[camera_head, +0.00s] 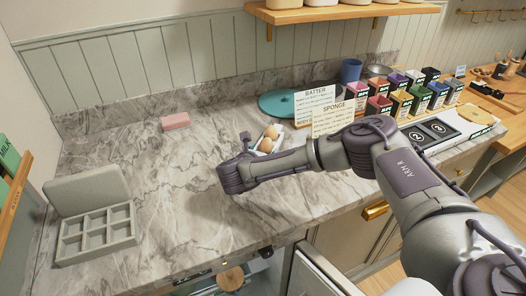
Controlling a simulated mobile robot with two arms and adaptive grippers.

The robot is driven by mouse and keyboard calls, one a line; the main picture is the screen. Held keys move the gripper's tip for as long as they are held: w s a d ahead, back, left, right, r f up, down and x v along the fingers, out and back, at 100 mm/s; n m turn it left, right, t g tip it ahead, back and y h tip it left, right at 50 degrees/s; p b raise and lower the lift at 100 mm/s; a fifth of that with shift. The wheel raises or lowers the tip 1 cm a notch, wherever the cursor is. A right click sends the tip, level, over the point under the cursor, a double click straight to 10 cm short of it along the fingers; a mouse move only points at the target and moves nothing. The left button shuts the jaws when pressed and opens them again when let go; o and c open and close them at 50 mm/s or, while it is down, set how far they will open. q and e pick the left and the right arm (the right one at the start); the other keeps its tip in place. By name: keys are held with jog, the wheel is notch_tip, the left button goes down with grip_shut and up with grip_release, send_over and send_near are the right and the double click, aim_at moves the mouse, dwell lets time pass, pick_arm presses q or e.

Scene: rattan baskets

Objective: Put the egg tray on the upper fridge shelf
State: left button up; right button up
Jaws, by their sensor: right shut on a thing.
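A small light egg tray (277,146) with brown eggs (268,137) shows on or just above the marble counter, in front of the teal plate; I cannot tell whether it touches the counter. My right gripper (247,141) is at its left end, shut on it. The wrist and forearm hide the near side of the tray and most of the fingers. Below the counter's front edge, an open compartment (262,279) with an open door (318,276) shows in part. It may be the fridge; its shelves are mostly cut off. My left gripper is not in view.
A grey compartment box (97,231) with its lid up stands at the counter's left. A pink block (176,121) lies behind. Recipe cards (332,117), a teal plate (277,103) and several coloured boxes (411,100) crowd the right back. The counter's middle left is clear.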

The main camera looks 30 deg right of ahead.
jog(key=o, duration=1.1)
jog(key=shift+o, duration=0.2)
